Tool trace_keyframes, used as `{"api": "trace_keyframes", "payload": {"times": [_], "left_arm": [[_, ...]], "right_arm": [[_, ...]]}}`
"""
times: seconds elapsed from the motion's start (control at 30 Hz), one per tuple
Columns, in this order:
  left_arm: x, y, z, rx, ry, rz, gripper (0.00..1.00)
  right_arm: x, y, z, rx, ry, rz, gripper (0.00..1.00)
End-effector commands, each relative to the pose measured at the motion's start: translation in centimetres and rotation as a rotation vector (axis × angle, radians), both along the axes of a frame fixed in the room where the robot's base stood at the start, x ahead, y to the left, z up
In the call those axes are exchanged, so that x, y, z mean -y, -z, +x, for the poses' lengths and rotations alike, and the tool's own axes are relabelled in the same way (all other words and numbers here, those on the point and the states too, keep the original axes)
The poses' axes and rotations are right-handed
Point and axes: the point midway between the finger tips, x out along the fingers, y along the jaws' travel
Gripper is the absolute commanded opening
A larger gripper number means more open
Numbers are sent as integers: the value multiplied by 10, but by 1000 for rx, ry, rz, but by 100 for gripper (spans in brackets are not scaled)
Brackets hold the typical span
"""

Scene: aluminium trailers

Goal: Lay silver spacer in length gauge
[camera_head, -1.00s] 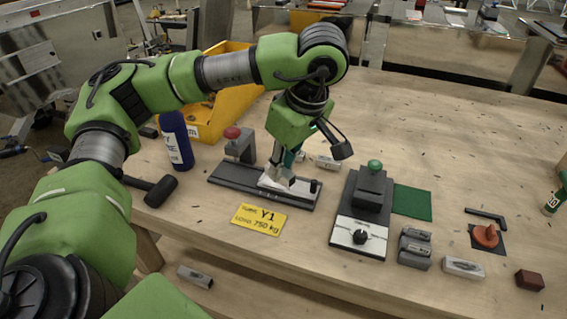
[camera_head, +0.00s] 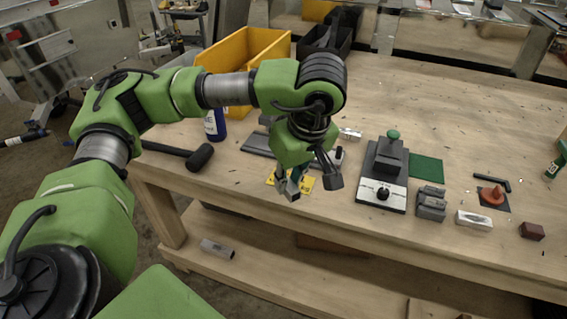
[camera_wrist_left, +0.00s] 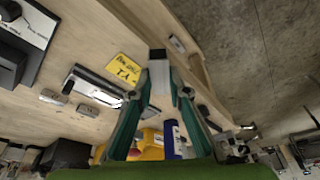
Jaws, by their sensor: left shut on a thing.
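My left gripper (camera_head: 291,188) is shut on a small silver spacer (camera_wrist_left: 158,72), which shows between the fingertips in the wrist view. In the head view it hangs over the yellow card near the table's front edge, and the fingers partly hide the spacer. A long dark gauge base (camera_head: 257,145) lies behind the gripper; my arm hides its middle. The base also shows in the wrist view (camera_wrist_left: 97,88), left of the fingers. A second dark gauge (camera_head: 385,175) with a green knob and white front plate stands to the right. I cannot tell which is the length gauge.
Grey blocks (camera_head: 431,204), a silver block (camera_head: 473,220), an orange knob piece (camera_head: 492,195) and a dark red block (camera_head: 532,231) stand at the right. The yellow card (camera_head: 304,185) lies under the gripper. A black mallet (camera_head: 199,157) lies left. Another silver piece (camera_head: 217,249) lies on the lower shelf.

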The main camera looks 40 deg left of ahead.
Motion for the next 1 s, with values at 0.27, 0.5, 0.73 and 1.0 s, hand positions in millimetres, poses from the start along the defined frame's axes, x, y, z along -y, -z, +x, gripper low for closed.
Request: {"api": "trace_keyframes", "payload": {"times": [0.27,0.5,0.73,1.0], "left_arm": [[28,62,-14,-6,394,-3,0],[56,123,-26,-7,797,-7,0],[79,173,-35,-4,1130,-8,0],[93,177,-34,10,1197,-7,0]], "right_arm": [[-1,-1,17,23,0,2,40],[-1,-1,11,16,0,1,40],[0,0,10,14,0,1,40],[0,0,9,12,0,1,40]]}}
